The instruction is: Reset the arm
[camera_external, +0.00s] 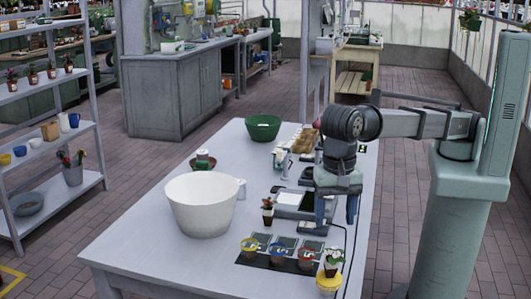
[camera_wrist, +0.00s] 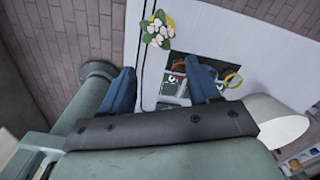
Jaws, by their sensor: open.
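My gripper (camera_external: 337,212) hangs fingers down above the right side of the grey table (camera_external: 140,250). Its two blue fingers are apart with nothing between them. In the wrist view my gripper (camera_wrist: 161,73) also shows open, with the table beyond the fingers. A white-flowered plant (camera_external: 333,257) in a yellow pot (camera_external: 328,284) stands at the front right corner, below and in front of the gripper; the flowers also show at the top of the wrist view (camera_wrist: 157,29).
A large white tub (camera_external: 200,208) stands left of my gripper. Small pots with coloured rims (camera_external: 277,252) stand on a dark mat at the front. A small potted plant (camera_external: 268,211), black trays (camera_external: 295,203) and a green bowl (camera_external: 262,128) occupy the table. Its front left is clear.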

